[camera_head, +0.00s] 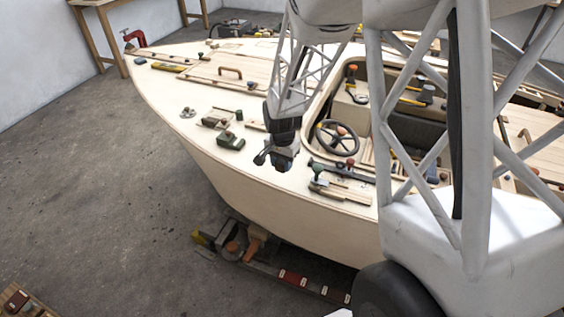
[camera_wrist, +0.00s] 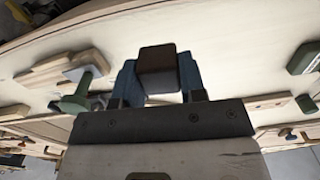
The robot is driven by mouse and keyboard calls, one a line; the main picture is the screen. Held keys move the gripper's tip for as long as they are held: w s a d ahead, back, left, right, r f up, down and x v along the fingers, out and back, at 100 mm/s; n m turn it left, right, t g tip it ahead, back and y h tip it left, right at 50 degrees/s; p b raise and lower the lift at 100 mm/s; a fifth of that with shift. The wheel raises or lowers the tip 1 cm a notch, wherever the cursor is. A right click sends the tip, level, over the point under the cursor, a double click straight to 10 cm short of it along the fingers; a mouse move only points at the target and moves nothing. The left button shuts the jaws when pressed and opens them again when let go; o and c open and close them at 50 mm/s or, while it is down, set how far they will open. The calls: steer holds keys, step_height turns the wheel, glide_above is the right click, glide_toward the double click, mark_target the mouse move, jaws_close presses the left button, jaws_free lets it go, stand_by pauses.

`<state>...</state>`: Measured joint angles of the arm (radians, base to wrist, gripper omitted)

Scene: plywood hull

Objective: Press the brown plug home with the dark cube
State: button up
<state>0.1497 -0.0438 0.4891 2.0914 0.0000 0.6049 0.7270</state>
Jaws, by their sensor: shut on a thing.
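My gripper (camera_head: 277,158) hangs over the pale deck of the hull, near the side edge and left of the steering wheel. In the wrist view my gripper (camera_wrist: 158,82) has its two blue-grey fingers on either side of the dark cube (camera_wrist: 157,62), which looks dark brown and sits squarely between them. The cube is held at the fingertips; whether it touches anything below cannot be told. I cannot pick out the brown plug for certain in either view; the cube and fingers hide part of the deck.
A green block (camera_head: 231,142) lies on the deck left of my gripper. The steering wheel (camera_head: 336,136) and a dark bar (camera_head: 338,172) are to the right. A green knobbed piece (camera_wrist: 76,101) stands left of the fingers in the wrist view. Bare deck lies around the cube.

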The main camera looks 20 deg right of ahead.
steer(key=w+d+r, duration=0.1)
steer(key=w+d, duration=0.1)
steer(key=w, duration=0.6)
steer(key=w+d+r, duration=0.1)
steer(key=w+d, duration=0.1)
steer(key=w, duration=0.7)
steer(key=w+d+r, duration=0.1)
steer(key=w+d, duration=0.1)
steer(key=w, duration=0.6)
steer(key=shift+w+d+r, duration=0.2)
steer(key=shift+d+r, duration=0.1)
steer(key=shift+d, duration=0.05)
steer(key=shift+f, duration=0.15)
steer(key=shift+f, duration=2.55)
steer(key=shift+f, duration=0.9)
steer(key=shift+r, duration=0.1)
steer(key=shift+r, duration=2.2)
steer(key=shift+s, duration=0.1)
